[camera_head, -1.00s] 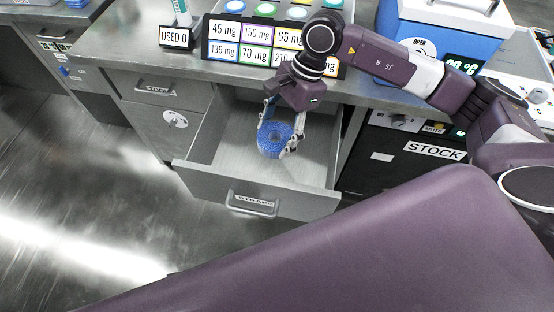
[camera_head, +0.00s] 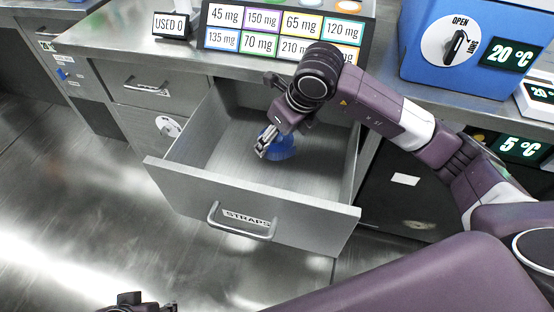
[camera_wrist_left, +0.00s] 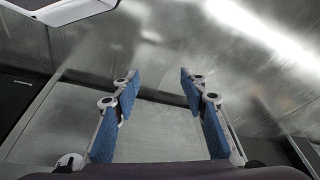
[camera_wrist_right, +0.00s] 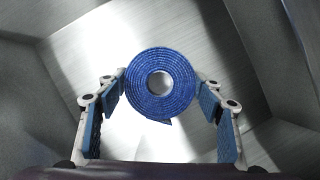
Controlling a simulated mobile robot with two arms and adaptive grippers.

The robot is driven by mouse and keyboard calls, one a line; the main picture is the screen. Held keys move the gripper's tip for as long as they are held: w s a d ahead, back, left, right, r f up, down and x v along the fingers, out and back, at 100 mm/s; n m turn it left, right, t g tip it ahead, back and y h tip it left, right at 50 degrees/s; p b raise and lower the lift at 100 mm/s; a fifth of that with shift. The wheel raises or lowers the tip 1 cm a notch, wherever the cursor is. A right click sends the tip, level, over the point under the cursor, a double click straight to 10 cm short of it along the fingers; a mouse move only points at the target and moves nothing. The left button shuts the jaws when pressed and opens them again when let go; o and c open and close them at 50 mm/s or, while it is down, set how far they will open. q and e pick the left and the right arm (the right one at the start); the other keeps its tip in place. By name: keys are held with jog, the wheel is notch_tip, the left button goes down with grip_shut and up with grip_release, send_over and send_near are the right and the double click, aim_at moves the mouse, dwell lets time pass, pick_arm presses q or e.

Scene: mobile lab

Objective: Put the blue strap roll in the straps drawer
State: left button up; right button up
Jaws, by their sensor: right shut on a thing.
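The blue strap roll (camera_head: 283,148) is inside the open straps drawer (camera_head: 200,192), above or on its floor; I cannot tell which. My right gripper (camera_head: 266,142) reaches down into the drawer and partly covers the roll. In the right wrist view the roll (camera_wrist_right: 160,84) faces the camera with its round hole showing, between the two blue-padded fingers (camera_wrist_right: 162,88), which are shut on it. My left gripper (camera_head: 140,303) is partly in view at the bottom left edge, outside the drawer. In the left wrist view its fingers (camera_wrist_left: 160,82) are apart and empty.
The drawer front bears a handle (camera_head: 240,228) and a STRAPS label. A closed drawer (camera_head: 150,88) is to the left. A dose-label board (camera_head: 284,32) and a USED 0 sign (camera_head: 171,25) stand on the counter. A blue box (camera_head: 470,40) is at the right.

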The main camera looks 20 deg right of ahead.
aim_at(276, 163)
notch_tip(276, 163, down, 6)
jog(key=shift+b, duration=0.55)
jog(key=shift+f, duration=0.1)
pick_arm(q)
jog(key=w, duration=0.1)
jog(key=w+d+t, duration=0.1)
jog(key=w, duration=0.1)
jog(key=w+r+t, duration=0.1)
jog(key=w, duration=0.1)
jog(key=shift+w+d+h, duration=0.2)
jog(key=shift+d+h, duration=0.05)
jog(key=shift+h, duration=0.05)
pick_arm(e)
jog(key=o, duration=1.4)
jog(key=shift+c, duration=0.2)
